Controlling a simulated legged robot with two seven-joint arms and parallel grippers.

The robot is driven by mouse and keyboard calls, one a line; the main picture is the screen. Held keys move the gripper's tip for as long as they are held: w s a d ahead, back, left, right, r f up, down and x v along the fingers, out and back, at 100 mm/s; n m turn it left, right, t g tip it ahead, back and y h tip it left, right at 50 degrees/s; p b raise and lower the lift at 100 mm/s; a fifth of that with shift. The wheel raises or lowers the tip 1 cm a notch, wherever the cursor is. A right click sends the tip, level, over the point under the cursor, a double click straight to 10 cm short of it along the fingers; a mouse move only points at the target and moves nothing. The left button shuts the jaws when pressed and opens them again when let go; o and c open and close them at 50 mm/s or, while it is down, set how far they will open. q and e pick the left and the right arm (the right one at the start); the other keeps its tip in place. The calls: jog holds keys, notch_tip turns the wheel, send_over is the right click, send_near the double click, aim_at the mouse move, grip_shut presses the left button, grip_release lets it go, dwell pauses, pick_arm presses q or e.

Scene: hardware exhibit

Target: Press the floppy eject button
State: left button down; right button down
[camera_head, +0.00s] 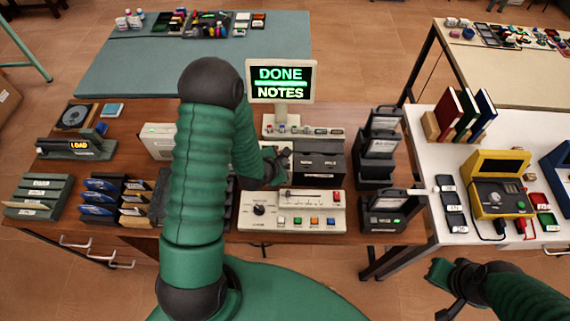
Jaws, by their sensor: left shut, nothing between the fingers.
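My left gripper (277,166) is shut and empty. It is beside the left end of a dark boxy unit (320,162) behind the control panel; I cannot tell whether it touches anything. A beige drive-like box (157,141) is partly hidden behind my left arm. The floppy eject button cannot be made out; my arm and hand cover part of this area. A screen (280,81) reads "DONE" and "NOTES". My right gripper (441,291) is at the lower right, away from the brown table, and its fingers look spread.
A beige control panel (291,211) with coloured buttons stands at the table front. Racks of disks (112,197) are at the left, dark upright holders (379,148) at the right. A white table (424,128) holds books and a yellow device (498,190).

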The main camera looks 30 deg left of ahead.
pick_arm(q)
jog(key=shift+d+f, duration=0.15)
jog(key=shift+d, duration=0.55)
pick_arm(e)
jog(key=shift+d+f, duration=0.3)
jog(key=shift+d, duration=0.15)
pick_arm(q)
jog(key=shift+a+f, duration=0.2)
jog(key=shift+a, duration=0.15)
pick_arm(e)
jog(key=shift+a, duration=0.3)
